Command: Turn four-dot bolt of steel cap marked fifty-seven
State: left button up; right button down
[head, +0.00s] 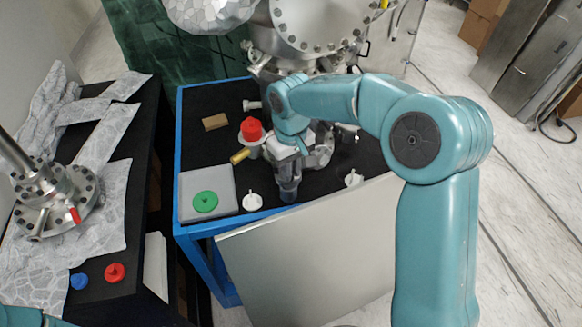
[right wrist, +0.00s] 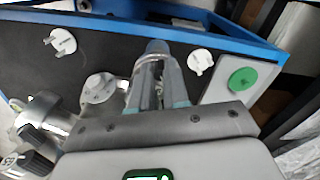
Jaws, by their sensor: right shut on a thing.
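My right gripper (head: 289,172) points down over the black top of the blue-framed cart. Its fingers (right wrist: 158,85) are shut on a grey cylindrical thing (right wrist: 156,47), which also shows in the head view (head: 288,190) near the cart's front edge. Round steel fittings (head: 320,150) stand beside the gripper; one has a light round face in the right wrist view (right wrist: 100,88). A large bolted steel flange (head: 312,22) is at the back. Another bolted steel flange (head: 50,200) is on the left table. I cannot read a fifty-seven or any dots. My left gripper is out of view.
White caps (head: 252,202) (head: 354,179), a green cap (head: 205,201) on a grey block (head: 222,182), a red cap (head: 251,128) and a brown block (head: 215,122) are on the cart. A pale panel (head: 310,260) slants before it. Blue and red caps (head: 115,272) lie left.

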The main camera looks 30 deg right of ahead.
jog(key=shift+w+m+b, duration=0.1)
jog(key=shift+m+b, duration=0.35)
jog(key=shift+m, duration=2.45)
jog(key=c, duration=1.4)
grip_release()
jog(key=shift+r, duration=0.1)
notch_tip(320, 180, up, 16)
jog(key=p, duration=0.1)
jog(key=shift+p, duration=0.4)
